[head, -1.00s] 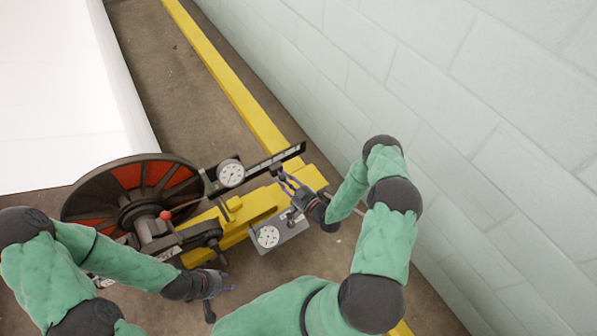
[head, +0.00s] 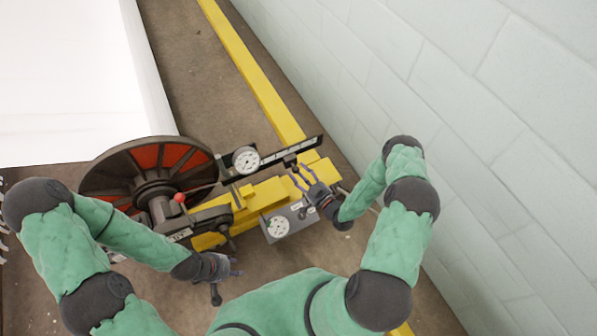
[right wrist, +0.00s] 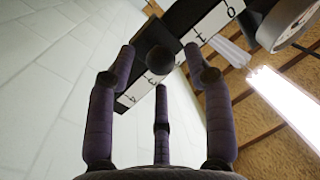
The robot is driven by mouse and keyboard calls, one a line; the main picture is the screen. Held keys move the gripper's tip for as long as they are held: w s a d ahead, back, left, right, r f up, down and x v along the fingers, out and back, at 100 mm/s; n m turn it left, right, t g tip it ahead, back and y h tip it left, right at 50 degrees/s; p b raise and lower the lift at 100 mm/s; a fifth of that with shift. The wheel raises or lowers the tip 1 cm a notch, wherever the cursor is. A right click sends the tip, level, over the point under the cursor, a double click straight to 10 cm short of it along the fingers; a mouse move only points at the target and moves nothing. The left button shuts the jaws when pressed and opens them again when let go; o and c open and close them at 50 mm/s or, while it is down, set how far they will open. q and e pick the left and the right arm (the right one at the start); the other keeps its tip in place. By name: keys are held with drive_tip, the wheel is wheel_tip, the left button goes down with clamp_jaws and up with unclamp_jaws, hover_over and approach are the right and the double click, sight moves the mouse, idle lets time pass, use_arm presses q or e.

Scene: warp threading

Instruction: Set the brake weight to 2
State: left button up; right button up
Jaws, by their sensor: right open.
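The scale beam (head: 275,157) is a dark bar with a white number strip, beside the round dial (head: 246,160). In the right wrist view the strip (right wrist: 211,24) shows 0, 1, 3 and 4. The brake weight, a dark block with a round black knob (right wrist: 160,60), sits on the beam and covers part of the strip around 2 to 3. My right gripper (head: 298,176) is open just below the beam; in the wrist view its fingers (right wrist: 160,75) stand around the knob, with no clear grip. My left gripper (head: 232,268) is low, away from the beam; its opening is unclear.
A large black and red wheel (head: 110,178) and a red-knobbed lever (head: 180,198) stand left of the beam. A grey box with a second dial (head: 278,226) is below. A yellow frame (head: 262,192) runs under the beam, and a pale block wall (head: 450,100) rises on the right.

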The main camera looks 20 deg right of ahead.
drive_tip(key=v, duration=1)
drive_tip(key=shift+s, duration=0.35)
drive_tip(key=w+a+f+m+g, duration=0.15)
drive_tip(key=a+f+g, duration=0.25)
drive_tip(key=a+g, duration=0.45)
drive_tip(key=s+a+r+m+g, duration=0.1)
drive_tip(key=s+a+g, duration=0.3)
drive_tip(key=s, duration=0.2)
drive_tip(key=s+a+r+m+g+h+p, duration=0.1)
drive_tip(key=s+a+r+g, duration=0.1)
drive_tip(key=s+a+g, duration=0.2)
drive_tip(key=s, duration=0.3)
drive_tip(key=shift+s+r, duration=0.2)
drive_tip(key=shift+s, duration=0.15)
drive_tip(key=shift+g, duration=0.25)
idle(0.6)
